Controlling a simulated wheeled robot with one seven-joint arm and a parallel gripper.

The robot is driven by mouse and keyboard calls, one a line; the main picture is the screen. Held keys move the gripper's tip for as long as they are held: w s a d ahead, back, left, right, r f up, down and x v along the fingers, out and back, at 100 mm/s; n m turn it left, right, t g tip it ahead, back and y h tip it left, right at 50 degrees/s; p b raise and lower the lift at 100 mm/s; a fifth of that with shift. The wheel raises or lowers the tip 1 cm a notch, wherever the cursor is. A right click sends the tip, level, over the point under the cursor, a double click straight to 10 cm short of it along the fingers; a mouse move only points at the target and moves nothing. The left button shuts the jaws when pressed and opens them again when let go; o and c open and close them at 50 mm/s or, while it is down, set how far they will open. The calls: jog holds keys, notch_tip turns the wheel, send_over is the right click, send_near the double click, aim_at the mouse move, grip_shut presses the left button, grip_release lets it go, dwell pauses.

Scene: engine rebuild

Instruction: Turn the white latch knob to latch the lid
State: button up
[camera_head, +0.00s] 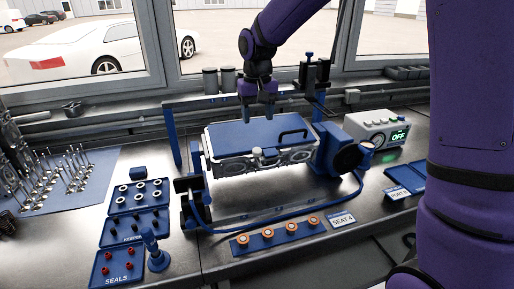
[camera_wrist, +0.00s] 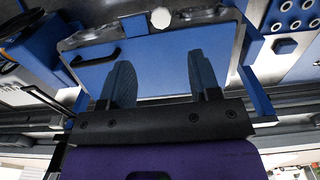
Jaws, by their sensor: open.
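The blue lid (camera_head: 228,136) lies flat over a silver engine part (camera_head: 236,168) held in a blue fixture. A black handle (camera_head: 291,134) sits on the lid's right side. The white latch knob (camera_head: 257,153) is at the middle of the lid's front edge; it also shows as a white disc in the wrist view (camera_wrist: 161,18). My gripper (camera_head: 258,116) points down above the rear part of the lid, behind the knob and apart from it. In the wrist view my gripper (camera_wrist: 160,68) has its two fingers spread, with only blue lid between them.
A grey box reading OFF (camera_head: 372,128) stands further right. Trays of small parts (camera_head: 139,194) and a strip of orange-ringed parts (camera_head: 279,236) lie in front.

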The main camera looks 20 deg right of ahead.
aim_at(257, 150)
notch_tip(257, 150, down, 11)
dwell(0.6)
jog(key=c, duration=0.9)
